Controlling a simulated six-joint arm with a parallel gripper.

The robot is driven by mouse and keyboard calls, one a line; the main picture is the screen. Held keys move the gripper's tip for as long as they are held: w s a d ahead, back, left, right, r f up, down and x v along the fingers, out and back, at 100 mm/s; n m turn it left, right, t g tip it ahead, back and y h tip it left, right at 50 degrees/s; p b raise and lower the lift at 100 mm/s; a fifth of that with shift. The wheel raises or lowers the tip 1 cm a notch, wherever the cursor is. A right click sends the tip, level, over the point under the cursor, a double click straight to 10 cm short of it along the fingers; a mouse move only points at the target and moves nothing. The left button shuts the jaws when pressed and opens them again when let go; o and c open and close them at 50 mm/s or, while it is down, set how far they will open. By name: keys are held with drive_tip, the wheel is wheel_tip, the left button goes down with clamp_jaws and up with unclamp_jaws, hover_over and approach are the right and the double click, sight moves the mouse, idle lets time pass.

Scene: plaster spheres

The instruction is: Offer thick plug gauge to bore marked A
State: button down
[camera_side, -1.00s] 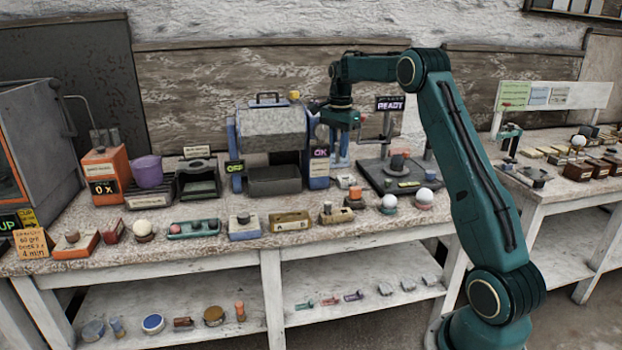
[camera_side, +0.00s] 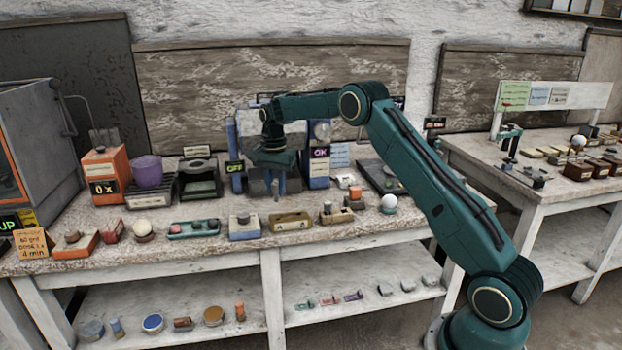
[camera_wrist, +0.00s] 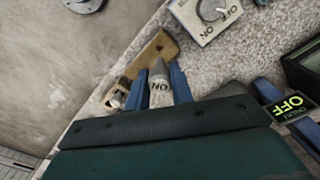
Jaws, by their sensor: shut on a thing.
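My gripper (camera_wrist: 160,82) is shut on a plug gauge (camera_wrist: 160,88), which has a grey tip and a pale body with dark letters, between its two blue fingers. In the side view my gripper (camera_side: 277,188) points down above the back of the bench, and the gauge cannot be made out there. The ochre block (camera_side: 291,222) lies at the bench front, below and right of my gripper, with small pale labels too small to read. It also shows in the wrist view (camera_wrist: 152,54), just beyond the gauge and apparently apart from it. Its bores are not clear.
A pegged wooden block (camera_side: 328,217) stands right of the ochre block, and a blue-grey dial box (camera_side: 244,229) stands left. The OFF sign (camera_side: 235,168) and OK sign (camera_side: 319,153) flank my gripper. A white ball (camera_side: 389,202) sits near my arm.

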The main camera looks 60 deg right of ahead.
sight(277, 201)
drive_tip(key=shift+f, duration=0.1)
idle(0.3)
drive_tip(key=shift+f, duration=2.2)
drive_tip(key=shift+f, duration=0.9)
idle(3.0)
drive_tip(key=shift+r, duration=0.5)
idle(1.0)
